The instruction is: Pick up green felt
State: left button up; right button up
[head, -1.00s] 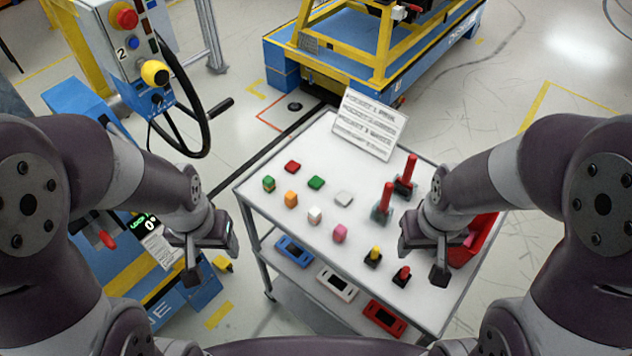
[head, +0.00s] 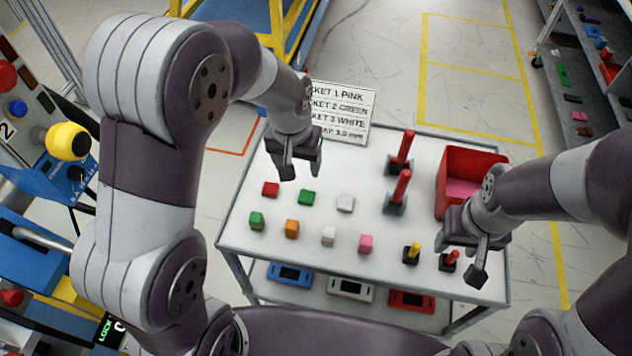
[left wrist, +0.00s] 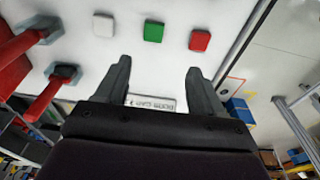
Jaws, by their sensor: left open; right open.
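The green felt (head: 306,198) is a small flat green piece on the white table top, between a red piece (head: 270,189) and a white piece (head: 345,203). It also shows in the left wrist view (left wrist: 153,32), ahead of the fingers. My left gripper (head: 298,170) is open and empty above the table, a little beyond the green felt in the head view, and apart from it. My right gripper (head: 462,258) is open and empty near the table's right side, close to the black-based red peg (head: 449,261).
A front row holds green (head: 257,220), orange (head: 291,229), white (head: 328,236) and pink (head: 366,243) blocks. Two tall red handles (head: 402,153) stand right of centre, beside a red bin (head: 470,166). A printed sign (head: 341,112) stands at the back edge.

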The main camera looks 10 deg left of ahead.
aim_at(307, 196)
pick_arm(q)
jog(key=f, duration=0.1)
jog(key=d+f, duration=0.1)
jog(key=f, duration=0.2)
jog(key=shift+d+f, duration=0.1)
jog(key=shift+d, duration=0.2)
jog(key=f, duration=0.2)
jog(key=f+p, duration=0.1)
jog(key=f, duration=0.4)
jog(key=shift+w+f+p, duration=0.3)
jog(key=shift+w+p, duration=0.05)
jog(key=shift+w+f, duration=0.1)
jog(key=shift+f, duration=0.05)
jog(key=shift+a, duration=0.1)
jog(key=c, duration=1.1)
pick_arm(e)
jog(key=shift+s+d+r, duration=0.25)
jog(key=shift+d+r, duration=0.35)
jog(key=shift+r, duration=0.2)
